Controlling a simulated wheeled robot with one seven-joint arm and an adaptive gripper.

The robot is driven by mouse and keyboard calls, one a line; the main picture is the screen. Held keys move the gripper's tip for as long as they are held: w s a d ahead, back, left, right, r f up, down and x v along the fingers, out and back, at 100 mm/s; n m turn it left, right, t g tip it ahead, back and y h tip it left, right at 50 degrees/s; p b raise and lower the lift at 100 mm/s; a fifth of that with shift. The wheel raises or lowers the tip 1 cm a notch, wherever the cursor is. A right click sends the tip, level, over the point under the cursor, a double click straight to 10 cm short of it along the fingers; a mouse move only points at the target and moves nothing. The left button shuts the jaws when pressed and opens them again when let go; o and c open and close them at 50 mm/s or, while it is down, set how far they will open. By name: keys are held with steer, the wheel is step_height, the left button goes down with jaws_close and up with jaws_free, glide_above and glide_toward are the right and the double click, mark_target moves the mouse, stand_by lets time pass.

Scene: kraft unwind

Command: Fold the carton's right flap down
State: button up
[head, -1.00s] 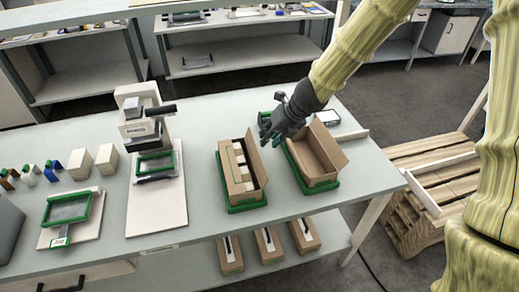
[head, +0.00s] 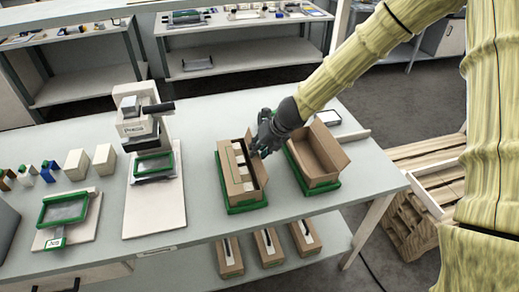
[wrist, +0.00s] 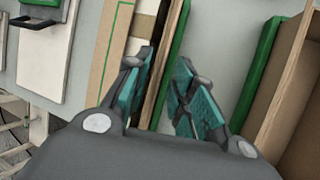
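The brown carton (head: 233,182) holding several pale items stands in a green tray (head: 247,207) on the bench. Its right flap (head: 256,174) stands up along its right side, partly hidden behind my gripper. My gripper (head: 262,150) is over the far part of this flap. In the wrist view, my gripper (wrist: 167,68) is open, its teal-padded fingers apart. The carton (wrist: 117,50) shows at left, with the flap (wrist: 158,90) nearly edge-on between the fingers. I cannot tell whether either finger touches it.
A second, empty open carton (head: 315,160) stands in its own green tray (head: 327,188) close to the right. A press-like device (head: 150,165) stands to the left. Free bench top lies in front of the cartons. A pallet (head: 415,205) stands beyond the bench's right end.

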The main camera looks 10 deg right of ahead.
jaws_close()
steer(key=shift+a+r+h, duration=0.1)
steer(key=shift+a+h, duration=0.05)
steer(key=shift+h, duration=0.15)
steer(key=shift+a+r+n+h+p, duration=0.15)
steer(key=shift+a+n+h+p, duration=0.25)
steer(key=shift+a+h+p, duration=0.5)
steer(key=shift+s+a+f+n+t+h+b, duration=0.15)
steer(key=shift+a+f+n+h+b, duration=0.55)
steer(key=shift+h, duration=1.35)
steer(key=shift+w+a+f+n+t+h+b, duration=0.2)
steer(key=shift+a+h+b, duration=0.9)
steer(key=shift+h, duration=1)
steer(key=shift+s+a+f+n+t+h+b, duration=0.15)
steer(key=shift+a+f+n+h+b, duration=0.55)
steer(key=shift+h, duration=1.35)
steer(key=shift+a+r+m, duration=0.15)
steer(key=shift+m, duration=0.15)
